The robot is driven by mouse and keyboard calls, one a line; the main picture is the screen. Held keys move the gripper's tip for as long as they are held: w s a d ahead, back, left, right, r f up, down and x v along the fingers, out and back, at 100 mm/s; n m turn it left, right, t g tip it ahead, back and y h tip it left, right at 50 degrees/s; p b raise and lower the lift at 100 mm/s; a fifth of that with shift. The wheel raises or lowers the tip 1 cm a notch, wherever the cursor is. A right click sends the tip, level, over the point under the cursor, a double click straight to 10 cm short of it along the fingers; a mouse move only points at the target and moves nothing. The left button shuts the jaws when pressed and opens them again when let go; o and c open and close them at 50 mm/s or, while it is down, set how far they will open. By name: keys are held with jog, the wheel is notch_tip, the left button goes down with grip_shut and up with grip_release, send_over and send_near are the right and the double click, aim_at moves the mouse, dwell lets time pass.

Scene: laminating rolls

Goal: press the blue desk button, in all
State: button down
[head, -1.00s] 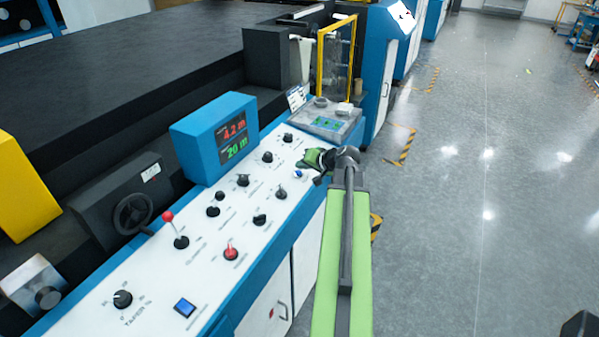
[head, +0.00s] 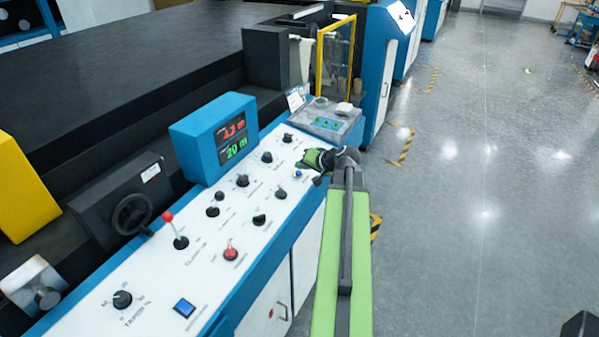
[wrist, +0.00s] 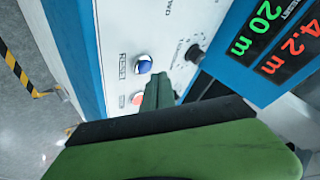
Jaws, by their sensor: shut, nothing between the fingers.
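A small round blue button (head: 298,173) sits on the white desk panel (head: 150,270), just left of and below my gripper (head: 312,160). In the wrist view the blue button (wrist: 144,64) is a dome in a pale ring, beside the word RESET. My green gripper (wrist: 158,88) is shut and empty. Its tip shows just below and right of the button in that view; a gap from the panel cannot be judged.
Several black knobs (head: 242,181), a red knob (head: 230,253) and a red-topped lever (head: 168,216) stand on the panel. A blue display box (head: 215,138) rises behind. A reddish round light (wrist: 137,98) shows beside the gripper. Open floor (head: 480,200) lies right.

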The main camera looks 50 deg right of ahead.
jog(key=shift+f, duration=0.1)
jog(key=shift+f+b, duration=0.3)
jog(key=shift+b, duration=0.15)
jog(key=shift+f+b, duration=0.35)
jog(key=shift+f, duration=0.05)
dwell(0.5)
jog(key=shift+r, duration=0.1)
jog(key=shift+s+r+p, duration=0.1)
jog(key=shift+r+p, duration=0.65)
jog(key=shift+p, duration=0.05)
jog(key=r+p, duration=0.5)
jog(key=shift+s+d, duration=0.1)
jog(key=shift+s, duration=0.3)
jog(key=shift+f, duration=0.1)
dwell(0.3)
